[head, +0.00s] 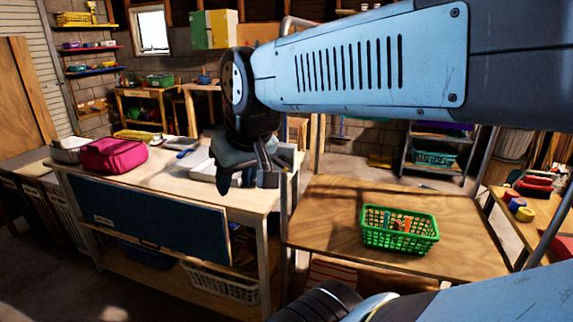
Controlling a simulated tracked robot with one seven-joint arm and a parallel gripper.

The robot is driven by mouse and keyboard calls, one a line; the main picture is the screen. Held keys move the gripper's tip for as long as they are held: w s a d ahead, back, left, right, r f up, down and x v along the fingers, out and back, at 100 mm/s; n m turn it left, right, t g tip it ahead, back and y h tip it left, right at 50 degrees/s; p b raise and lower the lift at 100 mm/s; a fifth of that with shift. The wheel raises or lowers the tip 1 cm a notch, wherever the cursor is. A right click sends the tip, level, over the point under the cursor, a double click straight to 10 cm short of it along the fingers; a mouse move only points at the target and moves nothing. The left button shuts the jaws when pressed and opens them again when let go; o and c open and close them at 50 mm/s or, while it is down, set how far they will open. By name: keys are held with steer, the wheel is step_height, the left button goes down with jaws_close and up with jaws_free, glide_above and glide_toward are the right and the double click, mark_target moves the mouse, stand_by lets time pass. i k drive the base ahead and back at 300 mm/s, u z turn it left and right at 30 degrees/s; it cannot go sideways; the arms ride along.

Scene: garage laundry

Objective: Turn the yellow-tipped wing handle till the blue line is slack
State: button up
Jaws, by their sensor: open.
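My gripper (246,182) hangs from the end of my blue arm, fingers pointing down and open. In the picture it overlaps the right end of the light wooden bench (255,195); I cannot tell its height above the bench. I see nothing held between the fingers. I cannot make out the yellow-tipped wing handle or the blue line; my arm and gripper cover part of the bench's right end. A pale grey object (203,168) on the bench shows partly behind my gripper.
A pink bag (113,155) sits on the bench's left. A green basket (400,243) with items stands on the lower wooden table (335,205) at right, whose left part is clear. An upright grey post (284,230) stands between them.

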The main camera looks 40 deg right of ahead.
mark_target(281, 161)
steer(key=z, duration=0.8)
steer(key=k, duration=0.6)
steer(key=u, duration=0.15)
